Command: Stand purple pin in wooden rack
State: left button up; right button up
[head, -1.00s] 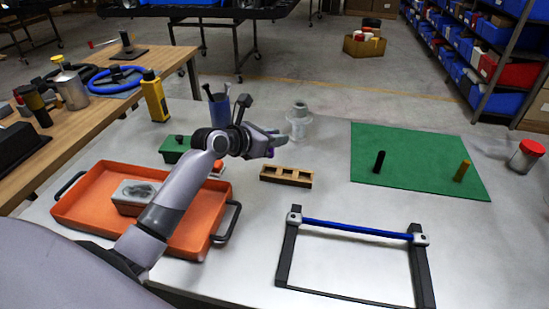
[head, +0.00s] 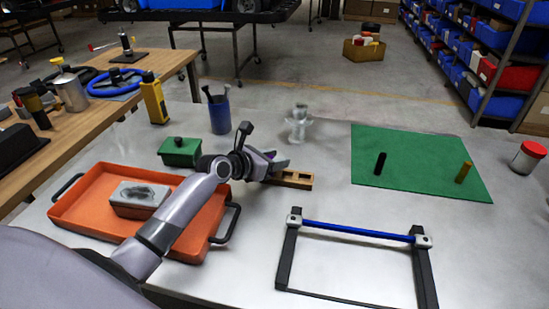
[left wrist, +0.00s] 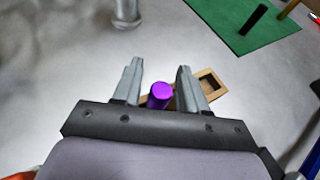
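The purple pin (left wrist: 160,95) shows in the left wrist view between the two fingers of my left gripper (left wrist: 160,85), with a small gap on each side. The fingers look open around it. The pin stands at the wooden rack, over its end nearer the gripper; its lower end is hidden. The wooden rack (head: 298,180) lies on the grey table, its left part covered by my left gripper (head: 278,163) in the head view. An empty square cell of the rack (left wrist: 208,84) shows beyond the right finger. My right gripper is not in view.
An orange tray (head: 75,213) with a grey block and a green box (head: 180,150) are left of the rack. A blue-barred frame (head: 362,230) stands in front right. A green mat (head: 425,150) with black and yellow pins lies right. A clear fitting (head: 298,125) stands behind.

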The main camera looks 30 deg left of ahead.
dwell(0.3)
pick_arm(q)
jog(key=shift+s+r, duration=0.1)
jog(key=shift+r, duration=0.1)
jog(key=p+v, duration=0.1)
jog(key=v, duration=1)
jog(key=shift+s, duration=0.4)
jog(key=shift+a, duration=0.15)
